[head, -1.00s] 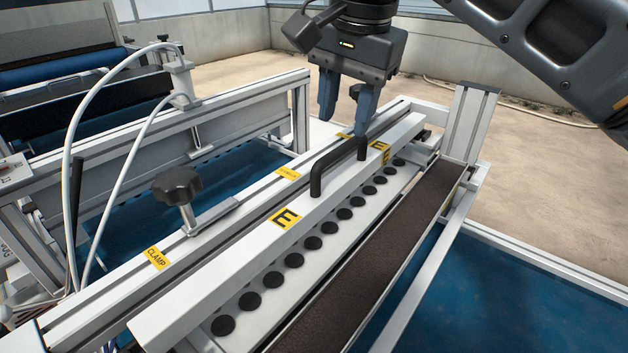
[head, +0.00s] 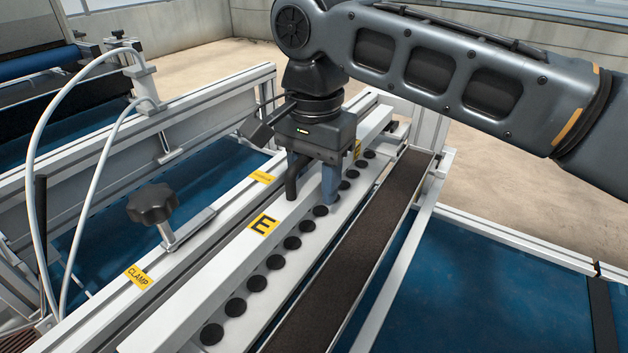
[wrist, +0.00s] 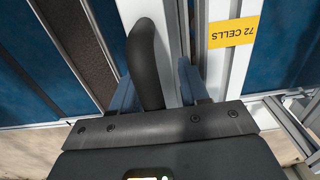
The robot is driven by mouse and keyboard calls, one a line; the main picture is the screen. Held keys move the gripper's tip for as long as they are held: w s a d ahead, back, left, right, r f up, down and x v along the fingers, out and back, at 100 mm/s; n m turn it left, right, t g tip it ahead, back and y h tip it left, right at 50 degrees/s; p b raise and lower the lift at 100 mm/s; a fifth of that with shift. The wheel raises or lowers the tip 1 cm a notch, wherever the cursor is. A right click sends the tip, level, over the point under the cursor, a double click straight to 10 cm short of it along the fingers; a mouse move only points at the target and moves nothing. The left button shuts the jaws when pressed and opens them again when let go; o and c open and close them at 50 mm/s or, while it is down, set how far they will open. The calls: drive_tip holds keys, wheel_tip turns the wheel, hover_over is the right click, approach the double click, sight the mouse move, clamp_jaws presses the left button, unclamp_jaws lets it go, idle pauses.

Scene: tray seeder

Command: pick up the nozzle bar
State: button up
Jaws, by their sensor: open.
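The nozzle bar (head: 205,280) is a long white bar with a yellow "E" label (head: 264,224) and a black arched handle (head: 291,190). It lies along the seeder beside a row of black discs. My gripper (head: 312,192) is open over the handle, pointing down. In the wrist view the black handle (wrist: 146,65) stands between the two blue-grey fingers of my gripper (wrist: 157,85), apparently nearer the left one. Whether either finger touches it I cannot tell. My gripper hides much of the handle in the head view.
A black clamp knob (head: 153,204) stands left of the bar near a yellow "CLAMP" label (head: 138,276). White hoses (head: 45,125) arch at the left. A dark soil-filled trough (head: 345,265) runs along the right, with blue surface (head: 480,290) beyond.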

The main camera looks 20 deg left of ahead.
drive_tip(key=c, duration=0.7)
drive_tip(key=shift+r, duration=0.1)
